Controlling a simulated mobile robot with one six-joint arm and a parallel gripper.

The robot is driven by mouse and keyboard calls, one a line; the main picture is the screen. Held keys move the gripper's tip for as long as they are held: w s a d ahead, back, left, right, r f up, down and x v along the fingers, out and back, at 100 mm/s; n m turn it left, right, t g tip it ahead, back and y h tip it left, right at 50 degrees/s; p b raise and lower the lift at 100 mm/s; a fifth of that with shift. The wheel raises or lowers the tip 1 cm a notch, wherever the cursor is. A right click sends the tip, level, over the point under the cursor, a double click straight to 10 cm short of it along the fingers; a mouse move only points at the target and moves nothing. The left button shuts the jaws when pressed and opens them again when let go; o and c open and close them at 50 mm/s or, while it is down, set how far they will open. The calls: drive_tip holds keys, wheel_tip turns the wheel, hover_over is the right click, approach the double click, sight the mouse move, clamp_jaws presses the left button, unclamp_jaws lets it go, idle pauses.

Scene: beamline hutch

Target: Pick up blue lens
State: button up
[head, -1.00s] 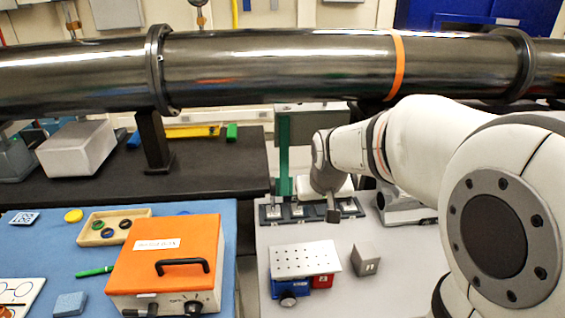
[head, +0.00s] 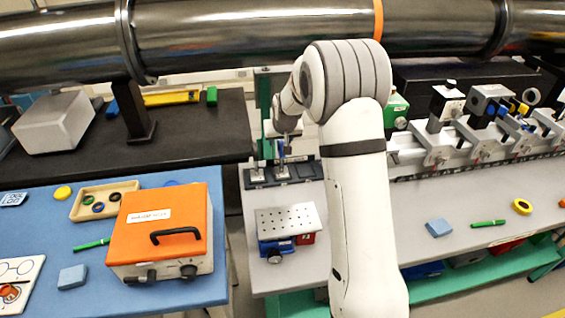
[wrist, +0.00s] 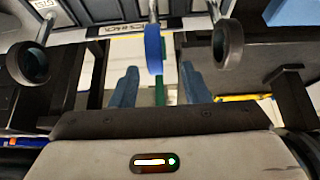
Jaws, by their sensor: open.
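The blue lens (wrist: 153,50) is a round blue-rimmed disc on a thin metal post, seen at a steep angle in the wrist view. My gripper (wrist: 159,74) is open, with one finger on each side of the lens's line in that view. The lens appears beyond the fingertips, and I see no contact. In the head view the blue lens (head: 281,147) is a small patch at the rack (head: 256,182), just under my wrist. My fingers are hard to make out there.
In the wrist view a black-rimmed lens (wrist: 228,43) stands to the right and another black-rimmed lens (wrist: 28,63) to the left, both close. An orange box (head: 160,232) and a perforated stage (head: 287,218) are nearer. A rail with optics (head: 480,148) lies right.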

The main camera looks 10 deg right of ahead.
sight(282, 142)
drive_tip(key=shift+d+p+x, duration=0.15)
drive_tip(key=shift+p+x, duration=0.15)
drive_tip(key=shift+x, duration=0.75)
drive_tip(key=shift+d+p+x, duration=0.15)
drive_tip(key=shift+p+x, duration=0.15)
drive_tip(key=shift+x, duration=0.75)
drive_tip(key=shift+w, duration=0.1)
drive_tip(key=shift+c, duration=0.4)
clamp_jaws()
drive_tip(key=shift+r, duration=0.1)
